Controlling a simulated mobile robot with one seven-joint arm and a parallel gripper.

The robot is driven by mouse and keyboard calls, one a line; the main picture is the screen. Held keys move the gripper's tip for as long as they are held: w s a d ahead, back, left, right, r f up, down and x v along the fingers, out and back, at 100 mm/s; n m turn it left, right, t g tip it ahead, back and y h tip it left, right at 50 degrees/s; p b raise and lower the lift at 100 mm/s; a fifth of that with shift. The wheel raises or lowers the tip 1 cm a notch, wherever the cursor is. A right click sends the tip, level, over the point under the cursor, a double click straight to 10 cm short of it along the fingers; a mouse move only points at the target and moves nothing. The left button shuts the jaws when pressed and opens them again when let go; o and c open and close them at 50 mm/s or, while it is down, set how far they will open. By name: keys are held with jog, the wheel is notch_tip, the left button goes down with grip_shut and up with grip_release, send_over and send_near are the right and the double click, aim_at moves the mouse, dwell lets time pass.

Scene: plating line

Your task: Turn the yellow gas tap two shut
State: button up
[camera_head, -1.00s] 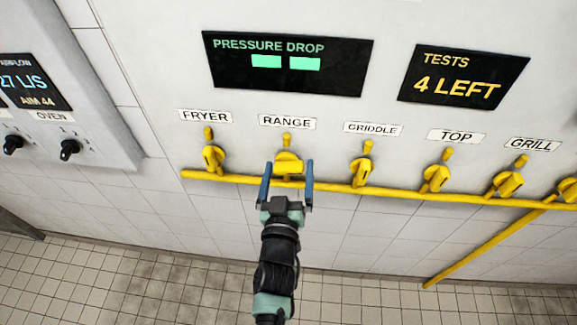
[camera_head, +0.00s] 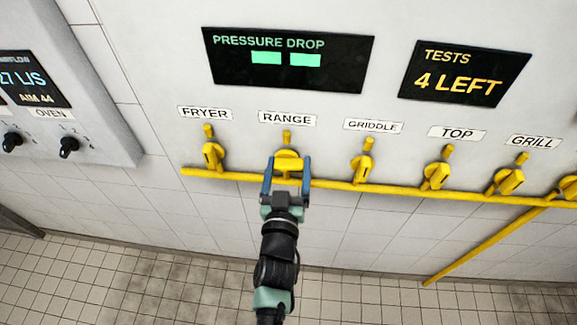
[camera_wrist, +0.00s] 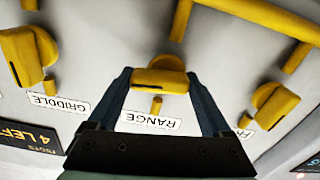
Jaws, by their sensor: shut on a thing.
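The second yellow tap from the left (camera_head: 288,162) sits under the RANGE label (camera_head: 287,119) on the white wall panel. Its handle lies crosswise, roughly along the yellow pipe's direction. My gripper (camera_head: 288,168) is at this tap, with one blue finger at each end of the handle, shut on it. In the wrist view the picture is upside down, and the RANGE tap (camera_wrist: 160,77) lies between my two fingers (camera_wrist: 160,85). A dark slot shows on the handle there.
The FRYER tap (camera_head: 212,157) is to the left and the GRIDDLE tap (camera_head: 363,164) to the right, both close by. The TOP tap (camera_head: 437,175) and GRILL tap (camera_head: 508,181) are farther right. A yellow pipe (camera_head: 400,194) runs below. Displays read PRESSURE DROP (camera_head: 285,82) and 4 LEFT (camera_head: 462,90).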

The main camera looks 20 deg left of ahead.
jog(key=shift+m, duration=0.9)
jog(key=o, duration=1.2)
jog(key=shift+c, duration=0.2)
jog(key=b+v, duration=0.4)
jog(key=v, duration=0.9)
